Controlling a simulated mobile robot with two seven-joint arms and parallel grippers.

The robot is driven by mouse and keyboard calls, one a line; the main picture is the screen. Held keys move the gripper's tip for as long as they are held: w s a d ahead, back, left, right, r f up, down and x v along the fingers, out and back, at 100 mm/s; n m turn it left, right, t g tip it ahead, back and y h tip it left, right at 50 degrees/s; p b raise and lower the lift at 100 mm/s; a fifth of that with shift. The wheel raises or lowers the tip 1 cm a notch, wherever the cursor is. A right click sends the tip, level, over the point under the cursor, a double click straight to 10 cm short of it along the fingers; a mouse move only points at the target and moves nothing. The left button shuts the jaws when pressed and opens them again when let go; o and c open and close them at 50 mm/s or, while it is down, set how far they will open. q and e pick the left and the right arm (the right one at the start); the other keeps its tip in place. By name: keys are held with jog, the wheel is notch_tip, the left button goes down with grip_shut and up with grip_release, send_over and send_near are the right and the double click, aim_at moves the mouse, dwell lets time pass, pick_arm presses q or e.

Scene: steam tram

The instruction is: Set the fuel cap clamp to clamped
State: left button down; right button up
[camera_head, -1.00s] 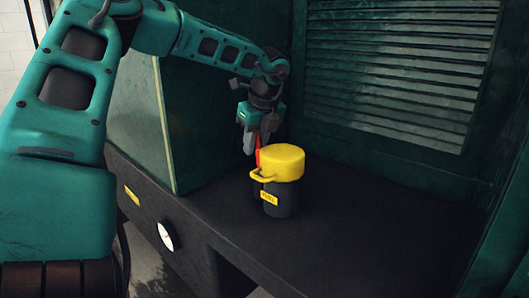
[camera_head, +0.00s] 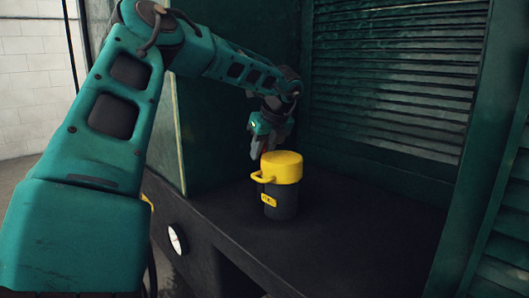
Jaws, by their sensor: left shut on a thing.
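A yellow fuel cap (camera_head: 282,168) sits on top of a dark cylindrical filler neck (camera_head: 283,205) on the black ledge. A yellow bracket (camera_head: 260,178) sticks out from the cap's left side, and a small yellow label (camera_head: 268,200) is on the neck below. My left gripper (camera_head: 261,150) points down just behind and left of the cap. It is shut on the reddish clamp lever (camera_head: 263,147), of which only a small dark patch shows between the fingers. The lever's exact angle is hidden. My right gripper is out of view.
A green louvred panel (camera_head: 395,75) rises behind the ledge, and a green cabinet wall (camera_head: 225,120) stands behind my left arm. The ledge (camera_head: 360,235) right of the neck is clear.

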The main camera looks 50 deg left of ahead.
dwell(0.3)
pick_arm(q)
jog(key=c, duration=1.2)
grip_release()
jog(key=shift+d, duration=0.1)
jog(key=shift+o, duration=0.2)
jog(key=v, duration=1.3)
jog(key=shift+p, duration=0.35)
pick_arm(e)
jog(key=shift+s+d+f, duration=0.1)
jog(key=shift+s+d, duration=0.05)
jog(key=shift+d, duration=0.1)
pick_arm(q)
jog(key=shift+f, duration=0.15)
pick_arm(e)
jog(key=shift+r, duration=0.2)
